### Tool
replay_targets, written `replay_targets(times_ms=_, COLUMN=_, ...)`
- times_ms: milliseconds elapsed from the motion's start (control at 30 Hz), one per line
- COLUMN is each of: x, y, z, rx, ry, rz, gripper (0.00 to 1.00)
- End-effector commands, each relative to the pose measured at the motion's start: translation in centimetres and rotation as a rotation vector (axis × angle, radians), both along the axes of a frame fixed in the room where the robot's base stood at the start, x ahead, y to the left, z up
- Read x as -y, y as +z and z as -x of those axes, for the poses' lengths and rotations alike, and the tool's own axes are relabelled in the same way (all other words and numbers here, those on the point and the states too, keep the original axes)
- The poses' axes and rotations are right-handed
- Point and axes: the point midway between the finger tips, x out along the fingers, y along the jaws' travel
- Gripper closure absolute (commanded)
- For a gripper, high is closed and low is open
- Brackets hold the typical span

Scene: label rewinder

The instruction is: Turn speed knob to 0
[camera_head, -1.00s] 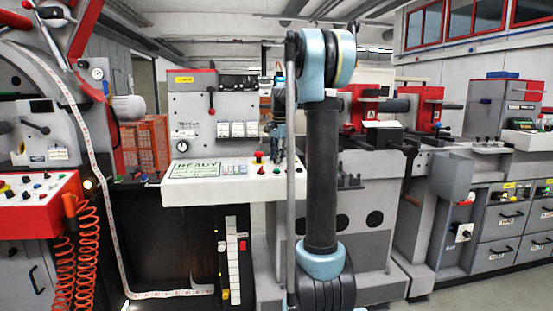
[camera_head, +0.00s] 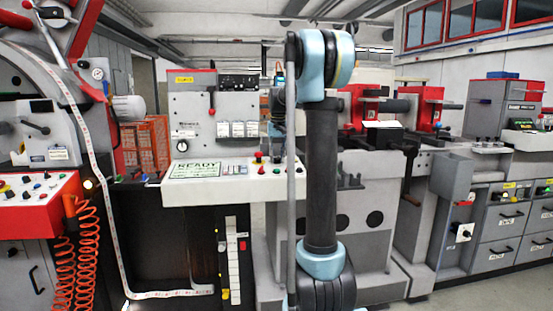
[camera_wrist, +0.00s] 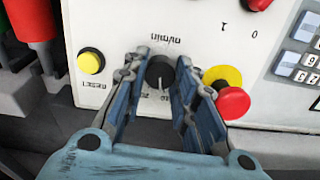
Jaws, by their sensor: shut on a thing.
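The speed knob (camera_wrist: 159,72) is a small round black dial on the white panel, with an upside-down "m/min" label by it in the wrist view. My gripper (camera_wrist: 161,63) has its two blue-grey fingers on either side of the knob and is shut on it. A small pale mark shows at the knob's lower edge, but the scale is too small to read. In the head view my gripper (camera_head: 277,150) is at the right end of the white control panel (camera_head: 215,190), partly behind my arm, and the knob cannot be made out.
In the wrist view a red mushroom button (camera_wrist: 233,102) on a yellow base is close to the right finger. A yellow button (camera_wrist: 90,61) lies left of the fingers.

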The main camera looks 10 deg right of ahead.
Motion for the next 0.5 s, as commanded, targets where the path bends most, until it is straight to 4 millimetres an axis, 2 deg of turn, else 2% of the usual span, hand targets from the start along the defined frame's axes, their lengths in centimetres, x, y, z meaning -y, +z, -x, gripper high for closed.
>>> replay_targets(times_ms=500, x=-0.09, y=0.11, z=-0.24, rx=0.006, ry=0.479, rz=0.072, gripper=0.98)
